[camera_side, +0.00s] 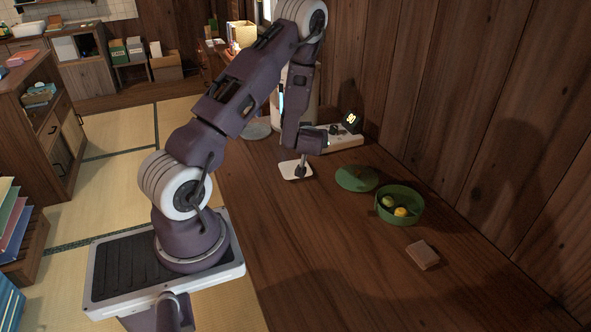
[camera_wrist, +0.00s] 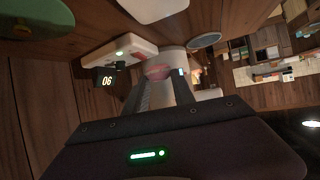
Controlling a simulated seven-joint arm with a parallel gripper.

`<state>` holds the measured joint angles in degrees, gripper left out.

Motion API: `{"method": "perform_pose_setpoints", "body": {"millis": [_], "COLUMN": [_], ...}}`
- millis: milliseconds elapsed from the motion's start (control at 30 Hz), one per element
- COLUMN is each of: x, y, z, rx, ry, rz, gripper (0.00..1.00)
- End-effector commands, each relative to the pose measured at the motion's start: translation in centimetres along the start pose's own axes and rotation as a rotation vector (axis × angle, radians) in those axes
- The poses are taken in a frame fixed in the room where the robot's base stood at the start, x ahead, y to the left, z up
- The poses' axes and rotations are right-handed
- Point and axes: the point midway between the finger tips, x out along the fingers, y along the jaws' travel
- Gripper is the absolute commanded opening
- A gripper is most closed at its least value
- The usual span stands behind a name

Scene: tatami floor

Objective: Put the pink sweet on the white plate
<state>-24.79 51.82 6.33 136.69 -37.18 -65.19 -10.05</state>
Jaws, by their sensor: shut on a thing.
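In the wrist view my gripper (camera_wrist: 160,76) is shut on the pink sweet (camera_wrist: 157,71), which sits between the fingertips. The white plate (camera_wrist: 152,8) also shows at the top of the wrist view. The sweet is too hidden by the fingers to make out in the side view, so I cannot tell whether it touches the plate.
A brown block (camera_side: 423,254) lies in front. A white device (camera_side: 346,140) with a dark display (camera_side: 351,120) is behind. The table's near part is clear.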

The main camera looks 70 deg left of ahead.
Motion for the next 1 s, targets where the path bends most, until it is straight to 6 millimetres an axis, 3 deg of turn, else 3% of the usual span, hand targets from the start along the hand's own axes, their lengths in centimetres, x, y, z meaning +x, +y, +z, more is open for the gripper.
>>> {"method": "perform_pose_setpoints", "body": {"millis": [133,533,967,1000], "x": [0.5,4.3,4.8,4.8], "y": [-1.9,-1.9,-1.8,-1.8], "z": [0.8,7.8,8.7,8.7], "rx": [-0.027,-0.029,-0.03,-0.031], "ry": [-0.004,-0.003,0.0,0.0], "rz": [-0.056,-0.056,-0.053,-0.053], "gripper": [0.0,0.0,0.0,0.38]}}
